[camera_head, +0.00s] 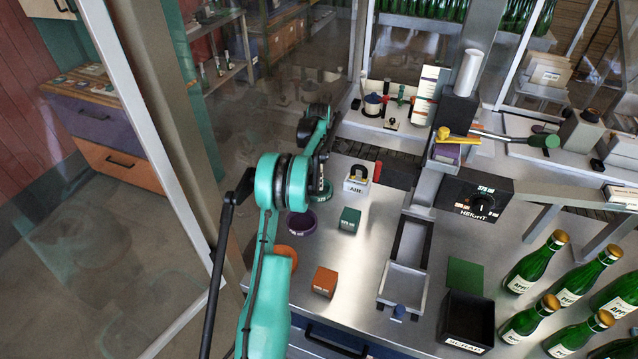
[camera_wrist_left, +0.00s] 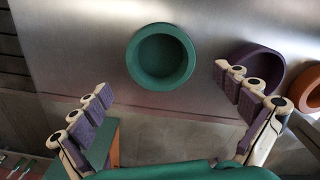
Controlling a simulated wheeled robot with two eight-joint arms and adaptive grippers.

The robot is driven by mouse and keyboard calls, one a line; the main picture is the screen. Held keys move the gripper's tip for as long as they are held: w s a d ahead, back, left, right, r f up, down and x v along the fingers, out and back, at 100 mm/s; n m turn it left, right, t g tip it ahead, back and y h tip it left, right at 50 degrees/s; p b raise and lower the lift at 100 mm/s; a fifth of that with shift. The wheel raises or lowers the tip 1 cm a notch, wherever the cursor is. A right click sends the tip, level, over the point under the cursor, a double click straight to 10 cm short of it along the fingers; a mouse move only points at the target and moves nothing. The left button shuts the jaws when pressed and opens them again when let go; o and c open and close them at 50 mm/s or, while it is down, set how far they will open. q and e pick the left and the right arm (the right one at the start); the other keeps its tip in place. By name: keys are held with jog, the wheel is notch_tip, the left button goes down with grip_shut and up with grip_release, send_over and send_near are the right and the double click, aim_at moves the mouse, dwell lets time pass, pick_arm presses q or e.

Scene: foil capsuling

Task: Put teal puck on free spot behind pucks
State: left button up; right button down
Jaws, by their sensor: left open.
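The teal puck (camera_wrist_left: 161,57) is a round, shallow cup lying flat on the metal table in the left wrist view. In the head view the teal puck (camera_head: 326,192) shows only in part behind my left arm. The purple puck (camera_head: 301,223) and orange puck (camera_head: 287,254) lie in a row nearer the camera, the orange one partly hidden by my arm. My left gripper (camera_wrist_left: 170,105) is open and empty, its padded fingers spread to either side below the teal puck in the wrist picture. The right finger overlaps the purple puck (camera_wrist_left: 272,62) in that picture. My right gripper is not in view.
A teal block (camera_head: 349,219) and an orange block (camera_head: 324,283) stand right of the pucks. A white labelled box with a padlock-like top (camera_head: 357,180) stands beyond. A metal tray (camera_head: 405,280), black scrap bin (camera_head: 468,322) and green bottles (camera_head: 530,270) are further right.

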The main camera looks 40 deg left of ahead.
pick_arm(q)
jog(key=s+d+r+m+t, duration=0.1)
jog(key=d+r+m, duration=0.2)
jog(key=d+r, duration=0.35)
jog(key=s+d+r+m, duration=0.1)
jog(key=d+r+m, duration=0.25)
jog(key=r, duration=0.65)
jog(key=s+d+r+m+t+y, duration=0.1)
jog(key=s+d+r+m, duration=0.1)
jog(key=s+d+m, duration=0.3)
jog(key=s+d+r+m+t, duration=0.1)
jog(key=s+d+r, duration=0.15)
jog(key=d, duration=0.45)
jog(key=s+d+f+m+t, duration=0.2)
jog(key=s+d+m, duration=0.4)
jog(key=s, duration=0.3)
jog(key=s+d+f+m+t+h, duration=0.1)
jog(key=s+d+f+m+t, duration=0.1)
jog(key=s+d+m, duration=0.5)
jog(key=s+f, duration=0.1)
jog(key=s, duration=0.1)
jog(key=shift+s+d+f, duration=0.2)
jog(key=shift+s+d, duration=0.15)
jog(key=shift+m, duration=0.25)
